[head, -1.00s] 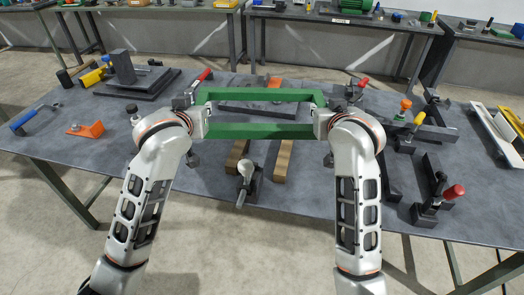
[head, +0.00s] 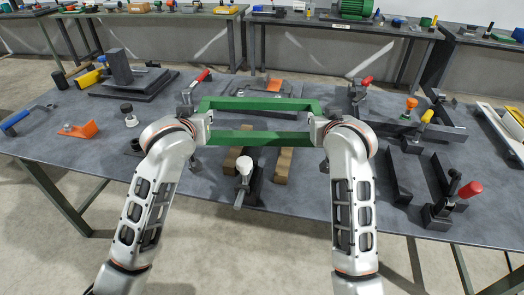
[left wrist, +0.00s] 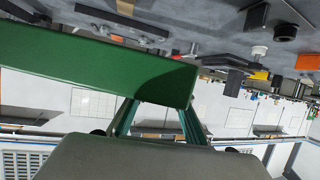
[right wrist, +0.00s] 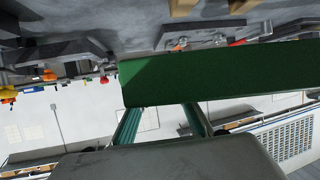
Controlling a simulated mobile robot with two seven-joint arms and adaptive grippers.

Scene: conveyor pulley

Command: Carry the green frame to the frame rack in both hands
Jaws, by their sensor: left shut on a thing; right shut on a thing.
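The green frame (head: 260,138) is a rectangle with two long bars, held level above the work table in the head view. My left gripper (head: 204,122) is shut on its left end. My right gripper (head: 316,126) is shut on its right end. The frame's green side shows large above the fingers in the left wrist view (left wrist: 90,75) and in the right wrist view (right wrist: 220,80). The fingertips are partly hidden by the frame and my wrists. I cannot tell which fixture is the frame rack.
The grey table (head: 310,200) lies below. Wooden blocks (head: 284,165) and a white-topped clamp (head: 243,170) stand under the frame. A red-handled clamp (head: 455,200) and dark rails are at right. An orange bracket (head: 80,130) and dark block stack (head: 125,75) are at left.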

